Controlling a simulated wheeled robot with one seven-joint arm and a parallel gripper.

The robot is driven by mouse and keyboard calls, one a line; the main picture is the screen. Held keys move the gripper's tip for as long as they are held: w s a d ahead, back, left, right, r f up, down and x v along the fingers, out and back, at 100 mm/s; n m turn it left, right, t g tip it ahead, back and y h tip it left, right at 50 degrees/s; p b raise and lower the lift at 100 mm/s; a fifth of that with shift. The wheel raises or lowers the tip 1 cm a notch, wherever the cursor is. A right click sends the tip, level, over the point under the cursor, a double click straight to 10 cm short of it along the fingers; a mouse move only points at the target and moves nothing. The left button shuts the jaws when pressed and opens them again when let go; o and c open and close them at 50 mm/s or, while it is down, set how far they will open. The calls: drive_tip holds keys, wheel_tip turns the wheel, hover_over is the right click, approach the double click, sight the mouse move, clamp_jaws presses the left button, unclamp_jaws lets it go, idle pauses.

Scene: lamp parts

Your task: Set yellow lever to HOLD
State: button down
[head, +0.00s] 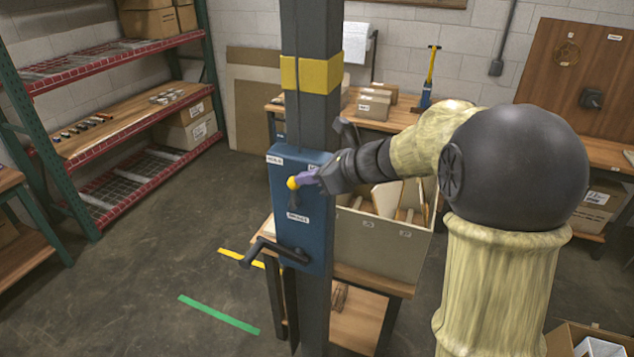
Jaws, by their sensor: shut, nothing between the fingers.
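A blue control box (303,245) is fixed to the front of a dark post. On it is a short lever with a yellow knob (292,183) and a dark stem. A white label (275,160), which seems to read HOLD, is at the box's upper left; a second at the upper right is partly hidden by my gripper. A third label (298,217) sits below the lever, its text too small to read surely.
A dark crank handle (262,250) sticks out left from the box's lower part. A grey bin (385,250) with parts stands behind the post on a wooden table. A separate yellow-handled lever (431,68) stands on the back bench.

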drive_tip(key=shift+w+a+r, duration=0.25)
drive_tip(key=shift+w+a, duration=0.05)
drive_tip(key=shift+a, duration=0.3)
drive_tip(key=shift+d, duration=0.1)
drive_tip(key=s+d+r, duration=0.2)
drive_tip(key=d+r, duration=0.1)
drive_tip(key=r, duration=0.2)
drive_tip(key=s+d+r+b, duration=0.1)
drive_tip(key=s+d+r, duration=0.1)
drive_tip(key=r, duration=0.3)
drive_tip(key=shift+s+d+r, duration=0.2)
drive_tip(key=shift+s+d, duration=0.05)
drive_tip(key=shift+d, duration=0.45)
drive_tip(key=shift+d, duration=0.1)
